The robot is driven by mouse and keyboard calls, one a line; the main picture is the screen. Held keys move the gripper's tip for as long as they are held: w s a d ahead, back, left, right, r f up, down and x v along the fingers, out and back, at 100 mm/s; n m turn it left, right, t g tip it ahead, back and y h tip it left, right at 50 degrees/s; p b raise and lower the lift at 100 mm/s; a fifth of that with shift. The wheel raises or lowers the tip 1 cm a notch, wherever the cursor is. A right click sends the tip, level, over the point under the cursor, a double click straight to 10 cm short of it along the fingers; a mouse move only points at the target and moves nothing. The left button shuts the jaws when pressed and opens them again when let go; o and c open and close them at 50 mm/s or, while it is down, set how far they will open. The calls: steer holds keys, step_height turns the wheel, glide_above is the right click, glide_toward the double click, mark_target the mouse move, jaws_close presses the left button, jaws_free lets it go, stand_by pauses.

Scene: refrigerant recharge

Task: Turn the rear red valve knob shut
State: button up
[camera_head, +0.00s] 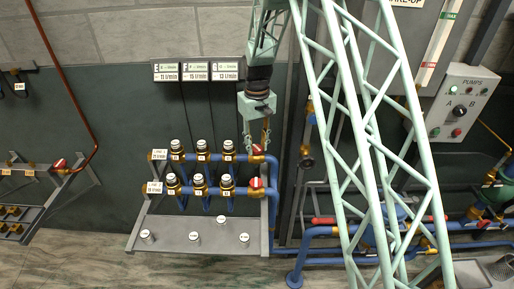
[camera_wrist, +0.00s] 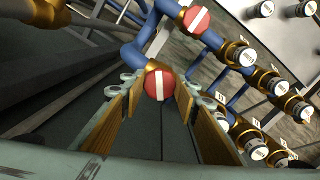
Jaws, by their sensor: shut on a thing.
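The rear red valve knob (camera_head: 257,150) is on the right end of the upper blue pipe of the manifold. In the wrist view this round red knob (camera_wrist: 159,85) has a white bar running nearly up and down. My gripper (camera_head: 262,138) comes down on it from above, and its padded fingers (camera_wrist: 161,92) are on either side of the knob, shut on it. The front red knob (camera_head: 256,183) is on the lower pipe. In the wrist view the front knob (camera_wrist: 197,20) is above, with its white bar slanted.
Brass and white-capped fittings (camera_head: 203,156) stand in two rows left of the knobs. A grey shelf (camera_head: 170,238) lies below them. Three labelled displays (camera_head: 196,70) hang on the wall behind. A pump panel (camera_head: 461,103) and blue pipes (camera_head: 320,233) are to the right.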

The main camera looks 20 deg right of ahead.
mark_target(256, 148)
steer(key=m+b, duration=0.1)
steer(key=m, duration=0.2)
steer(key=shift+a+m, duration=0.1)
steer(key=shift+m, duration=0.3)
steer(key=shift+m+b, duration=0.3)
steer(key=shift+m, duration=1.4)
steer(key=o, duration=0.9)
steer(key=shift+r, duration=0.1)
steer(key=shift+r, duration=5.9)
